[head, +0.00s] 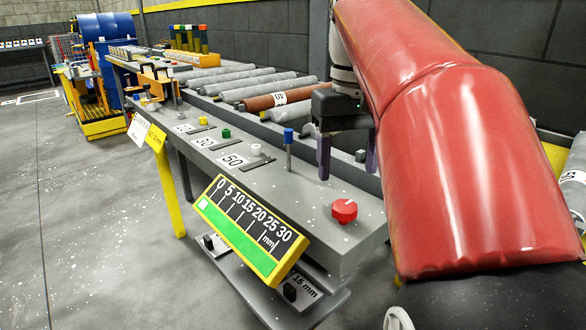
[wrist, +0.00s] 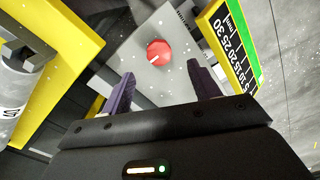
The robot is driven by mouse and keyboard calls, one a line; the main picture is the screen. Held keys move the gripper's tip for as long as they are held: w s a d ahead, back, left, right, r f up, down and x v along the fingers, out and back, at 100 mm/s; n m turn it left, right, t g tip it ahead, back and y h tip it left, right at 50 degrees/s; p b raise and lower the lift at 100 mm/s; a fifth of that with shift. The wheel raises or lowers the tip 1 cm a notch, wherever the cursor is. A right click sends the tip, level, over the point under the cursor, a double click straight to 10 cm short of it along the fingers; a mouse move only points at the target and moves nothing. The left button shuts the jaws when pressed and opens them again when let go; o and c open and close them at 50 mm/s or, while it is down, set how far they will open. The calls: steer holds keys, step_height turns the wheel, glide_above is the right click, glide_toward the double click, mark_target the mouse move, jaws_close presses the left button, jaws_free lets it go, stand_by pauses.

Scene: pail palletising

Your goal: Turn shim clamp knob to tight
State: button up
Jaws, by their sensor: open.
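The red knob (head: 344,211) with a white pointer line sits on the grey bench top near its front right corner, beside the yellow-framed millimetre scale (head: 248,229). I take it to be the shim clamp knob. In the wrist view the knob (wrist: 160,52) shows ahead of and between the fingers, apart from them. No tight or loose label is readable.
Grey rollers (head: 225,82) and a brown roller marked 40 (head: 275,99) lie behind the bench. A blue-topped peg (head: 288,145) and a white knob (head: 256,150) stand left of my gripper. Shim blocks (head: 291,291) sit on a lower shelf. Open floor (head: 90,220) lies left.

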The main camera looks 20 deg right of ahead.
mark_target(345, 204)
steer(key=shift+w+d, duration=0.2)
steer(key=shift+w, duration=0.05)
step_height(345, 204, down, 8)
steer(key=shift+s+r+b, duration=0.1)
steer(key=shift+r+b, duration=0.15)
steer(key=shift+b, duration=0.9)
steer(key=c, duration=1)
steer(key=shift+o, duration=0.2)
